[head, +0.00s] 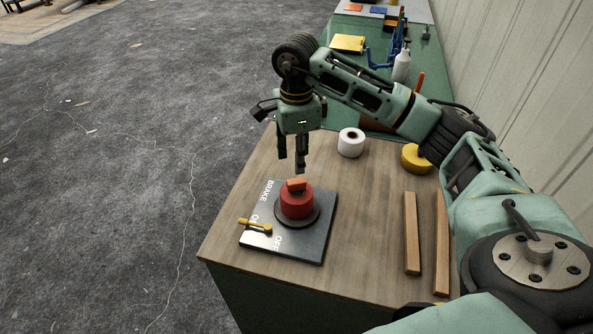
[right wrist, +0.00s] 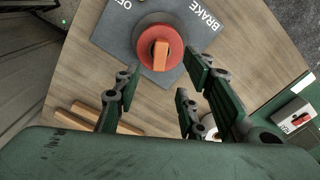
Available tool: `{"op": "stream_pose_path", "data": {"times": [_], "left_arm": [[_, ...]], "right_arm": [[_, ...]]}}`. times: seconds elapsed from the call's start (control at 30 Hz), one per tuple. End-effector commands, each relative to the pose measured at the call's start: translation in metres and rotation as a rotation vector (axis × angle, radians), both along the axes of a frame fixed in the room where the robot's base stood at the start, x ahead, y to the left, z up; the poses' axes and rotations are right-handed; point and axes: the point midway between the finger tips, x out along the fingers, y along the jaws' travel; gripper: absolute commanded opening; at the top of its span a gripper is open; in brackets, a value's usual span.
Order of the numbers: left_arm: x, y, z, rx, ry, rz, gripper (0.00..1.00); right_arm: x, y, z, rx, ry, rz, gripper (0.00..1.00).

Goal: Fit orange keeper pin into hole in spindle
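A red round knob-like piece (head: 297,203), which I take as the spindle, stands on a dark plate (head: 312,246) marked BRAKE on the wooden bench top. A short orange block (head: 296,184) lies across its top; whether it is the keeper pin, I cannot tell. No hole shows. A small yellow pin-like piece (head: 256,226) lies at the plate's left edge. My right gripper (head: 291,163) is above and behind the red piece, pointing down, open and empty. In the right wrist view, the orange block (right wrist: 160,55) and red piece (right wrist: 176,43) show beyond the spread fingers (right wrist: 160,82). My left gripper is out of view.
A white roll (head: 351,143) and a yellow roll (head: 415,159) stand behind the plate. Two wooden bars (head: 411,233) (head: 441,243) lie to its right. A green bench (head: 380,48) with a bottle (head: 401,66) is farther back. Bare wood surrounds the plate.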

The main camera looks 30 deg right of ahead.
Motion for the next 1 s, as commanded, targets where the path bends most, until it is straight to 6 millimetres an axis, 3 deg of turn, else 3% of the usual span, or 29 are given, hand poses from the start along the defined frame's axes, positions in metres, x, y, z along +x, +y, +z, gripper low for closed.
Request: {"op": "stream_pose_path", "data": {"times": [0.1,0.23,0.77,0.9,1.0], "left_arm": [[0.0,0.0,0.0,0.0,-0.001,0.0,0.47],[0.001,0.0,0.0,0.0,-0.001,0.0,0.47],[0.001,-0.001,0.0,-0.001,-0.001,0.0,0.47],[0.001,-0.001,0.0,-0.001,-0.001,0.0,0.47],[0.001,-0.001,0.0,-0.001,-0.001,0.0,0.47]], "right_arm": [[0.001,0.0,0.018,-0.001,-0.002,0.0,0.38],[0.0,0.0,0.028,0.0,0.0,0.0,0.38],[0.0,0.0,0.03,-0.001,0.001,0.0,0.38],[-0.002,0.004,0.023,0.012,0.016,0.004,0.38],[-0.012,0.024,-0.003,0.066,0.075,0.017,0.38]]}}
